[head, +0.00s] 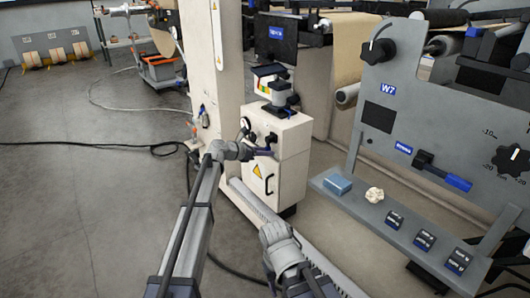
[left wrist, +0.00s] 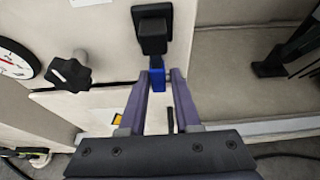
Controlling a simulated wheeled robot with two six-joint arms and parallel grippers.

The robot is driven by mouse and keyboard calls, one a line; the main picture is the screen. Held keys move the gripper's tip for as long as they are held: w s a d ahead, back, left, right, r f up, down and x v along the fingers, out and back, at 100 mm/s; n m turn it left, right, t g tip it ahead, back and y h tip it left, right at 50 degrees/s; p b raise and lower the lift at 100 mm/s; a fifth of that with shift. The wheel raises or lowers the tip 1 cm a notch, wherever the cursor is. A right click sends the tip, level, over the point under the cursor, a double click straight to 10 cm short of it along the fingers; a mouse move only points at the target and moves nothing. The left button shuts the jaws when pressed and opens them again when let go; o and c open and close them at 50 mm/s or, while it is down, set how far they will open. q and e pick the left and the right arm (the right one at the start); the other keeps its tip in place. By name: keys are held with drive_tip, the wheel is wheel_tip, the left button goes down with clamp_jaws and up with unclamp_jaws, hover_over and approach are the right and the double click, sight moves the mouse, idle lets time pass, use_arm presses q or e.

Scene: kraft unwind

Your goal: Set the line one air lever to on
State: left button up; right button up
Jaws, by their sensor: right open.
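The air lever is a blue handle (left wrist: 157,78) under a black block (left wrist: 153,28) on the front of a cream cabinet (head: 290,170). It points down in the left wrist view. My left gripper (left wrist: 160,76) has its two purple fingers on either side of the blue handle; whether they press on it I cannot tell. In the head view my left gripper (head: 263,151) is at the cabinet's upper front and partly covers the lever. My right gripper (head: 278,244) is open, low in front of the cabinet; its fingertips are hard to make out.
A round gauge (left wrist: 15,58) and a black knob (left wrist: 68,74) are left of the lever. A grey shelf (head: 350,205) with a blue block and a crumpled pale lump juts out at right. A black cable lies on the floor at left, which is otherwise mostly free.

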use_arm(q)
drive_tip(key=shift+o, duration=1.4)
drive_tip(key=p+v, duration=0.3)
drive_tip(key=v, duration=0.4)
drive_tip(key=shift+s+a, duration=0.2)
drive_tip(key=shift+a, duration=0.1)
drive_tip(key=shift+s+d, duration=0.1)
